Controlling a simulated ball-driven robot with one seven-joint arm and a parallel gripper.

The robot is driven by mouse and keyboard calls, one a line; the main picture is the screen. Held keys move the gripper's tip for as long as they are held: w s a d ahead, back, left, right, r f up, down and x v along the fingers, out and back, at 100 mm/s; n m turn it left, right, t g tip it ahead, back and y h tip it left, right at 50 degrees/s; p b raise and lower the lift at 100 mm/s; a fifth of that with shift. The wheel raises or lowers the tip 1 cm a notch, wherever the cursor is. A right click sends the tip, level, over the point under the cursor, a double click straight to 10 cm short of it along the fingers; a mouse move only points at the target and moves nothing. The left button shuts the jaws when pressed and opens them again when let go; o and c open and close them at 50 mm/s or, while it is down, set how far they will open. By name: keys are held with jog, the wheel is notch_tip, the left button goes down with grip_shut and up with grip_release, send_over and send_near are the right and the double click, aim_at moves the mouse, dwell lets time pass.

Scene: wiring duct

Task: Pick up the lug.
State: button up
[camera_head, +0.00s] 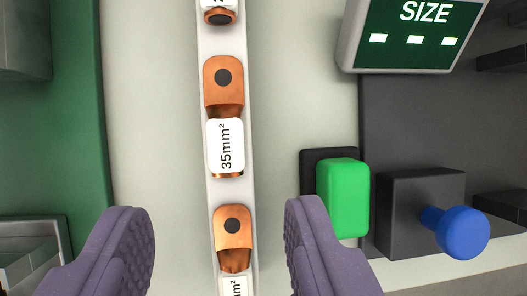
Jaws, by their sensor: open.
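My gripper (219,250) is open, with its two purple padded fingers at the bottom of the view, one on each side of a white strip (198,90). A copper lug (232,226) with a dark round hole lies on the strip between the fingers, apart from both; its white label is cut off by the bottom edge. A second copper lug (223,85) with a white label reading 35mm² lies further up the strip. A third lug (220,16) is partly cut off at the top edge. Which lug the task means cannot be told from this view.
A green button (342,197) on a dark base is right of the strip. Beside it is a dark block with a blue knob (462,232). A SIZE display (415,30) is at the upper right. A green panel (70,120) is on the left. Pale surface beside the strip is clear.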

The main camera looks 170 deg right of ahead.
aim_at(227, 141)
jog(key=b+x, duration=0.2)
jog(key=x, duration=0.3)
jog(key=shift+w+d+f, duration=0.1)
jog(key=shift+d+f, duration=0.05)
jog(key=shift+c, duration=0.2)
grip_shut()
jog(key=shift+r, duration=0.2)
